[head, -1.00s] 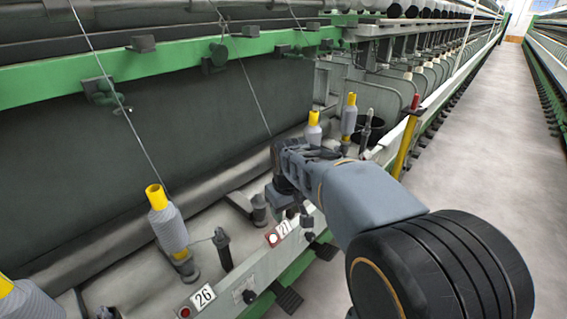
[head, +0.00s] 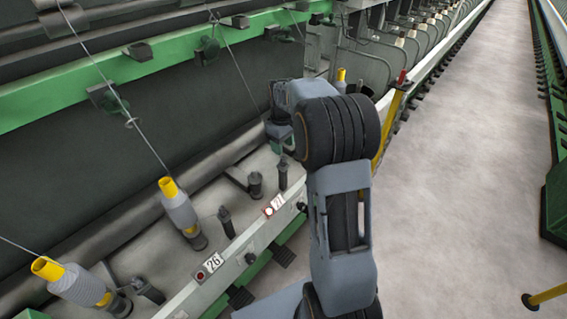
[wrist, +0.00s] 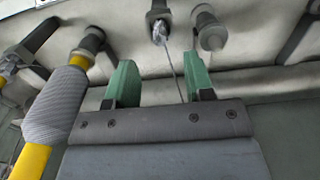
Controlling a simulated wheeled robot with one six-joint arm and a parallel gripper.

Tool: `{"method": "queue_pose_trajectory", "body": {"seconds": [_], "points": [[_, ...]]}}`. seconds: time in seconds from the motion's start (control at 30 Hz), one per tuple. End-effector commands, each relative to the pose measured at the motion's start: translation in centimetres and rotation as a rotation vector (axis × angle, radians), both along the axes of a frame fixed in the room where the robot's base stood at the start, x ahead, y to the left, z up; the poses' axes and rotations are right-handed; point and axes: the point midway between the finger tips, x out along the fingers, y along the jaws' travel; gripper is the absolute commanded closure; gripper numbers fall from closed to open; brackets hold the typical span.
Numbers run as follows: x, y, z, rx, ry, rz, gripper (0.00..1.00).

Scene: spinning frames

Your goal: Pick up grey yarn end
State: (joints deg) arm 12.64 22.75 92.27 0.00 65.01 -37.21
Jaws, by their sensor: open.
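My gripper (wrist: 160,82) is open, with two green fingers apart in the wrist view. A thin grey yarn end (wrist: 172,62) runs from a small dark fitting (wrist: 158,12), where a grey tuft shows, down to the gap between the fingers, nearer the right finger. It passes behind the gripper's edge, so its lower part is hidden. I see no grip on it. In the head view, a grey strand (head: 242,78) slants down to my gripper (head: 280,140), which is partly hidden by my arm.
A yellow tube wound with grey yarn (wrist: 55,105) stands close left of the gripper in the wrist view. Two wound bobbins (head: 180,212) (head: 80,287) stand along the rail in the head view. A green beam (head: 140,60) crosses above; the aisle floor (head: 460,160) is clear.

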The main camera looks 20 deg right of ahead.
Motion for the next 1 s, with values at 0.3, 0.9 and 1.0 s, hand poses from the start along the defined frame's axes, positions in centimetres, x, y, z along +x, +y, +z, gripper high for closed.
{"method": "queue_pose_trajectory", "body": {"seconds": [0.3,0.9,1.0], "points": [[0.0,0.0,-2.2,0.000,0.001,-0.001,0.52],[0.0,0.0,-6.6,0.000,0.000,-0.001,0.52],[0.0,0.0,-6.6,0.000,0.000,0.000,0.56]]}}
